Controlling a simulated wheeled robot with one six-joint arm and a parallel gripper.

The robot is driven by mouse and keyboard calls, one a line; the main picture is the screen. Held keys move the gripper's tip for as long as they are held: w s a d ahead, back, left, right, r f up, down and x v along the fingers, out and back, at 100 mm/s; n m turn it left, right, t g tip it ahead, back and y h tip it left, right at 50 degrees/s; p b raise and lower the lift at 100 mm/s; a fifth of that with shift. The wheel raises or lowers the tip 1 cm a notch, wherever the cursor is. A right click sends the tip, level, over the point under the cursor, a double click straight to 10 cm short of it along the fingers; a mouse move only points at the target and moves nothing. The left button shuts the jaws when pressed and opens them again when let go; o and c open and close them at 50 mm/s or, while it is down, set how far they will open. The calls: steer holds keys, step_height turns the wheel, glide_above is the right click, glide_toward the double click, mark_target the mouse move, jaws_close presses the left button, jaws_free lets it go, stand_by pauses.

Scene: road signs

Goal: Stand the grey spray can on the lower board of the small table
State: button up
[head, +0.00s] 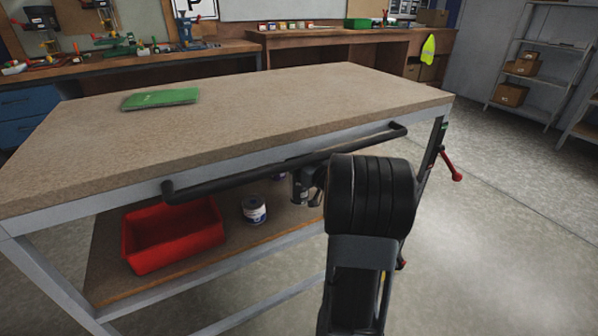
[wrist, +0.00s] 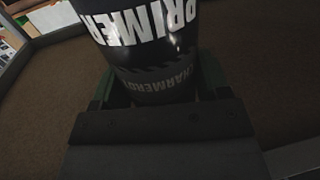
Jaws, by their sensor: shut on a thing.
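The grey spray can (wrist: 148,45), with white PRIMER lettering on a dark band, fills the upper middle of the wrist view. My gripper (wrist: 157,90) is shut around it, one finger on each side. In the head view my gripper (head: 304,187) is beneath the front edge of the small table's top, over the right part of the lower board (head: 272,228). My own arm hides much of it there. The can's base is out of sight, so I cannot tell whether it touches the board.
A red crate (head: 172,262) and a small tin (head: 254,210) stand on the lower board, left of my gripper. A black handle bar (head: 250,177) runs along the table's front, close to my arm. A green book (head: 160,98) lies on the tabletop (head: 270,105).

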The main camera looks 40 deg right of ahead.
steer(key=shift+w, duration=0.4)
steer(key=shift+w+f+b, duration=0.2)
steer(key=shift+f+b, duration=0.85)
steer(key=shift+f, duration=0.75)
steer(key=shift+f, duration=0.15)
steer(key=o, duration=1.5)
